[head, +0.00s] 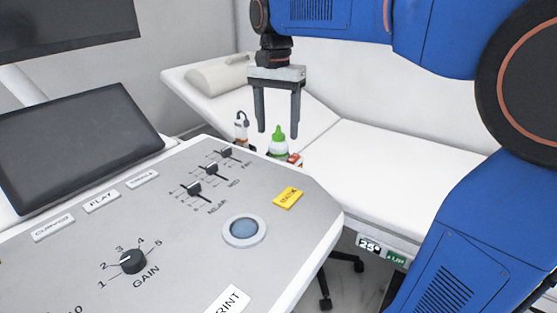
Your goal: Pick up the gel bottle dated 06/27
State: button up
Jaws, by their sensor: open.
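A white bottle with a green cap (278,143) stands behind the far edge of the console, its lower part partly hidden. A second, clear or white bottle with a dark pump top (241,127) stands to its left. No date can be read on either bottle, so I cannot tell which is dated 06/27. My gripper (280,134) is open and empty, fingers pointing down. Its fingertips appear above and around the two bottles' area, with the green cap between them in the picture; I see no contact.
A grey console (180,240) with a gain knob (133,262), sliders and a dark screen (80,145) fills the front left. A white exam couch (400,175) with a pillow (217,79) lies behind. A small red item (295,159) is beside the green-capped bottle.

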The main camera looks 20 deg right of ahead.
aim_at(278, 133)
jog(key=shift+d+f, duration=0.2)
jog(key=shift+f, duration=1.75)
grip_shut()
